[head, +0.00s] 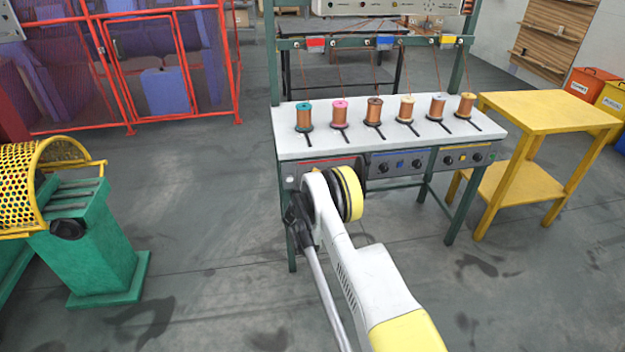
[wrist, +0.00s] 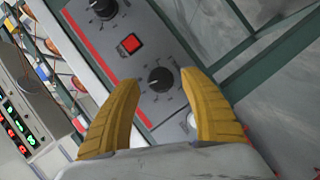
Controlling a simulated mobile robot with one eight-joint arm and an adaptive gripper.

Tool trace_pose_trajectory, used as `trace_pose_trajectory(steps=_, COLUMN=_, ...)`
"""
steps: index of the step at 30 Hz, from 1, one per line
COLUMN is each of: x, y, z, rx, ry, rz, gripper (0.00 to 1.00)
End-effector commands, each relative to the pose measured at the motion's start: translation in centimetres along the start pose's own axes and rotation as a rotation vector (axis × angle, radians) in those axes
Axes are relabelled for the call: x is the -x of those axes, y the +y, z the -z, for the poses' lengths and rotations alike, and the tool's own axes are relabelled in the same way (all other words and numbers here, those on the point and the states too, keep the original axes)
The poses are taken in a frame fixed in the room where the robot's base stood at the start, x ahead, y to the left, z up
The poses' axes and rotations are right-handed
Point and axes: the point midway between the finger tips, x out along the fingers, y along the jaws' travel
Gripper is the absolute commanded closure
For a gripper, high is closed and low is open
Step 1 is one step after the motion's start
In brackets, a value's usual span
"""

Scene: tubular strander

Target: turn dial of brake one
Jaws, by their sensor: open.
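The red-striped control panel (wrist: 118,52) fills the middle of the wrist view, tilted in the picture. Labels are too small to read, so I cannot tell which dial is brake one's. My gripper (wrist: 160,92) is open and empty. Its yellow fingers stand on either side of the nearer dial, apparently short of it. In the head view my arm hides the gripper and most of the red section (head: 291,181).
A white bench top (head: 400,143) carries several wire spools above the panels. Blue (head: 400,165) and yellow (head: 463,157) sections continue to the right. A yellow table (head: 545,110) stands right, a green machine base (head: 100,240) left. Floor between is clear.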

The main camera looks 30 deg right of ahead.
Motion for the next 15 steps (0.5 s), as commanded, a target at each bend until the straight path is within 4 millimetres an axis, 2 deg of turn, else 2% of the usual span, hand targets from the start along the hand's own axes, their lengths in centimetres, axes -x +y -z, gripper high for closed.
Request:
trace_pose_trajectory(steps=9, x=7.1, y=0.1, z=0.0, rx=0.001, ry=0.0, rz=0.0, gripper=0.48)
trace_pose_trajectory(steps=15, x=9.8, y=0.1, z=-0.1, rx=0.001, ry=-0.001, rz=-0.001, gripper=0.48)
